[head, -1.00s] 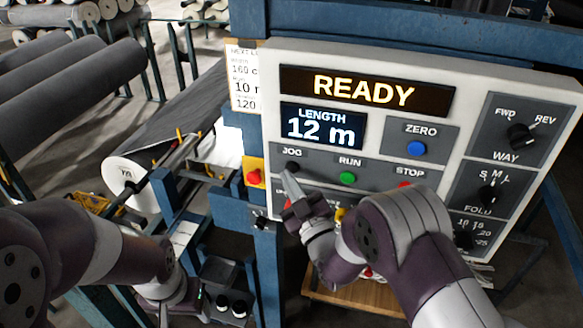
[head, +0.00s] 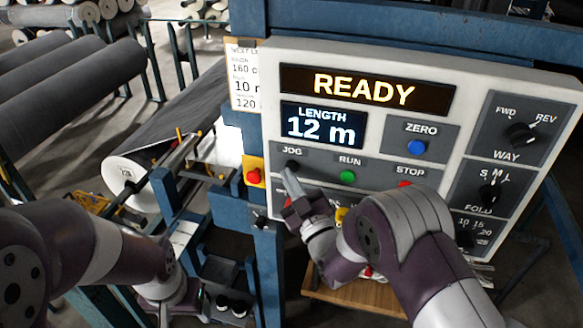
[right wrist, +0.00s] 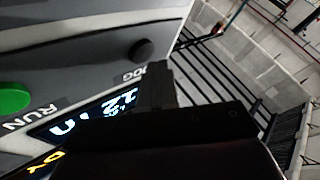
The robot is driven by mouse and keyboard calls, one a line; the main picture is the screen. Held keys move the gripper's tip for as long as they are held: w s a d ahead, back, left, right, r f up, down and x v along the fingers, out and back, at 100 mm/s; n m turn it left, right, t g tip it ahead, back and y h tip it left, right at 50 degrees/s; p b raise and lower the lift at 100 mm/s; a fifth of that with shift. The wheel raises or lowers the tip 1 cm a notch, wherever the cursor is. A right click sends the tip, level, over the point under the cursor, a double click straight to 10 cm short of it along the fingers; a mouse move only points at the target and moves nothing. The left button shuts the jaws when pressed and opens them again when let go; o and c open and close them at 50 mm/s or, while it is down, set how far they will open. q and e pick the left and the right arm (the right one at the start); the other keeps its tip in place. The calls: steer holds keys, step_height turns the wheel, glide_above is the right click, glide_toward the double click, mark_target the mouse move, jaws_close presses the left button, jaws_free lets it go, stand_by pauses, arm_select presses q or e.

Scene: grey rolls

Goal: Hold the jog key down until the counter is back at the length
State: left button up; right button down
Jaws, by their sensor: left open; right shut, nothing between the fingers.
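The jog key (head: 293,165) is a black round button under the word JOG on the white panel. The counter (head: 322,127) reads LENGTH 12 m. My right gripper (head: 289,178) is shut and empty, its tips just below the jog key. In the right wrist view the dark fingers (right wrist: 155,88) reach close to the black key (right wrist: 142,50); I cannot tell whether they touch it. My left gripper (head: 165,312) is low at the bottom left, away from the panel and partly cut off; it is open.
The status display (head: 366,90) reads READY. The green RUN button (head: 348,177) is right of the jog key, with red STOP (head: 405,185) and blue ZERO (head: 416,148) beyond. A partly covered card (head: 243,80) shows 160, 10 and 120. A grey roll (head: 128,180) lies left.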

steer(key=shift+w+d, duration=0.1)
steer(key=shift+w, duration=0.2)
steer(key=shift+w+d+b, duration=0.15)
steer(key=shift+w+b, duration=0.25)
steer(key=shift+b, duration=0.1)
stand_by(0.4)
steer(key=shift+s, duration=0.1)
stand_by(5.3)
steer(key=shift+s+a, duration=0.3)
steer(key=shift+s, duration=0.4)
steer(key=shift+s+a, duration=0.25)
steer(key=shift+s, duration=0.55)
steer(key=shift+s+a, duration=0.25)
steer(key=shift+s, duration=0.55)
steer(key=shift+s+a, duration=0.25)
steer(key=shift+s, duration=0.55)
